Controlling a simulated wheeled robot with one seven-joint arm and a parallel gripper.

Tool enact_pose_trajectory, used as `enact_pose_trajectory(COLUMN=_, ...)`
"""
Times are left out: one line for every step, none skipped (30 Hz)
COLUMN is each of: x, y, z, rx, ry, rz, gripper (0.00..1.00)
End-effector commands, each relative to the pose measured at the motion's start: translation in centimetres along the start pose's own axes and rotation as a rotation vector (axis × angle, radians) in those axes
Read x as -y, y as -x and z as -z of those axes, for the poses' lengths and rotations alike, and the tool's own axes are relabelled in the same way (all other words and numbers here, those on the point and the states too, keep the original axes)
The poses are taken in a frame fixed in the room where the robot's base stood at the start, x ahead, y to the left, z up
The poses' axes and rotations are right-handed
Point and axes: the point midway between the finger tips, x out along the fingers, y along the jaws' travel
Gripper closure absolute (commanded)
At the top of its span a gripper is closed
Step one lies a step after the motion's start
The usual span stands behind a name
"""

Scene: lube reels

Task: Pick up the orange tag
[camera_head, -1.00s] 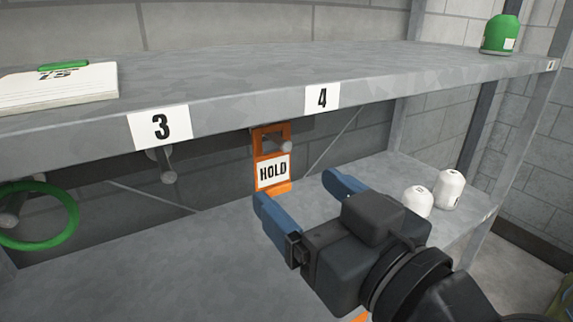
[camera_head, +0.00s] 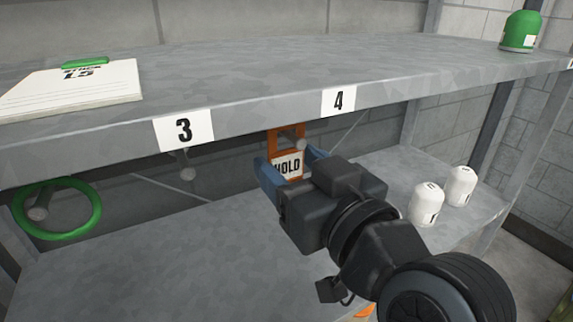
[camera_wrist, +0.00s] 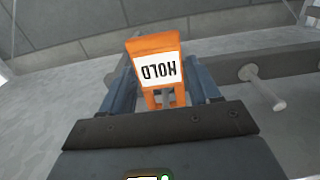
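The orange tag (camera_head: 285,137) has a square opening at its top and a white label reading HOLD. In the wrist view the tag (camera_wrist: 154,48) shows upside down, between the two blue fingers. My gripper (camera_head: 292,166) is open, with one finger on each side of the tag's lower part. A narrow gap seems to show beside the right finger; contact is not clear. My gripper's fingers partly hide the tag's lower part in the head view.
The upper shelf edge (camera_head: 250,122) runs just above the tag. An empty peg (camera_head: 187,173) is to the left, and a green ring (camera_head: 92,212) hangs farther left. Two white bottles (camera_head: 425,203) stand on the lower shelf at right. The lower shelf's middle is clear.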

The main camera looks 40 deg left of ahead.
Motion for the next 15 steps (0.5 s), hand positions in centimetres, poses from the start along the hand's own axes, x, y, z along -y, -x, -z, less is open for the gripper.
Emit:
enact_pose_trajectory(x=0.0, y=0.01, z=0.0, rx=0.0, ry=0.0, rz=0.0, gripper=0.44)
enact_pose_trajectory(x=0.0, y=0.01, z=0.0, rx=0.0, ry=0.0, rz=0.0, gripper=0.47)
enact_pose_trajectory(x=0.0, y=0.01, z=-0.01, rx=0.0, ry=0.0, rz=0.0, gripper=0.51)
enact_pose_trajectory(x=0.0, y=0.01, z=-0.01, rx=0.0, ry=0.0, rz=0.0, gripper=0.53)
enact_pose_trajectory(x=0.0, y=0.01, z=-0.01, rx=0.0, ry=0.0, rz=0.0, gripper=0.56)
enact_pose_trajectory(x=0.0, y=0.01, z=-0.01, rx=0.0, ry=0.0, rz=0.0, gripper=0.6)
enact_pose_trajectory(x=0.0, y=0.01, z=-0.01, rx=0.0, ry=0.0, rz=0.0, gripper=0.63)
enact_pose_trajectory(x=0.0, y=0.02, z=-0.01, rx=0.0, ry=0.0, rz=0.0, gripper=0.66)
enact_pose_trajectory(x=0.0, y=0.02, z=-0.01, rx=0.0, ry=0.0, rz=0.0, gripper=0.7)
enact_pose_trajectory(x=0.0, y=0.02, z=-0.01, rx=0.0, ry=0.0, rz=0.0, gripper=0.73)
enact_pose_trajectory(x=0.0, y=0.02, z=-0.01, rx=0.0, ry=0.0, rz=0.0, gripper=0.75)
enact_pose_trajectory(x=0.0, y=0.02, z=0.0, rx=0.0, ry=0.0, rz=0.0, gripper=0.77)
enact_pose_trajectory(x=0.0, y=0.02, z=0.0, rx=0.0, ry=0.0, rz=0.0, gripper=0.77)
enact_pose_trajectory(x=0.0, y=0.02, z=0.0, rx=0.0, ry=0.0, rz=0.0, gripper=0.77)
enact_pose_trajectory(x=0.0, y=0.02, z=0.0, rx=0.0, ry=0.0, rz=0.0, gripper=0.77)
